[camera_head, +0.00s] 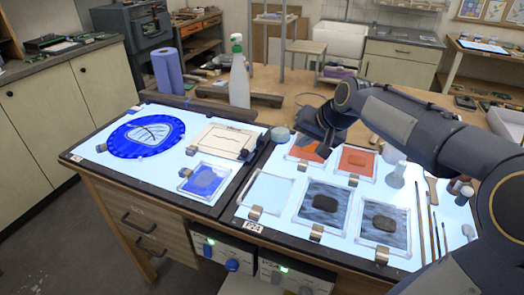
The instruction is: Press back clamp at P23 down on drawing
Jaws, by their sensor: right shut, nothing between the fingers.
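My right gripper (318,133) is shut and empty, low over the back edge of the right light panel (243,205), by an orange glass tile (303,154) that it partly covers. I cannot tell whether it touches anything. A cream sheet with a line drawing (226,142) lies on the left light panel (150,173), with a small clamp (191,150) at its left edge and a dark one (244,154) at its right. The label P24 (252,226) is on the right panel's front corner. No P23 label is readable; any clamp behind my gripper is hidden. My left gripper is out of view.
A white spray bottle (239,75) and a blue paper roll (167,74) stand behind the left panel. Several framed tiles, including a dark one (385,219), cover the right panel.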

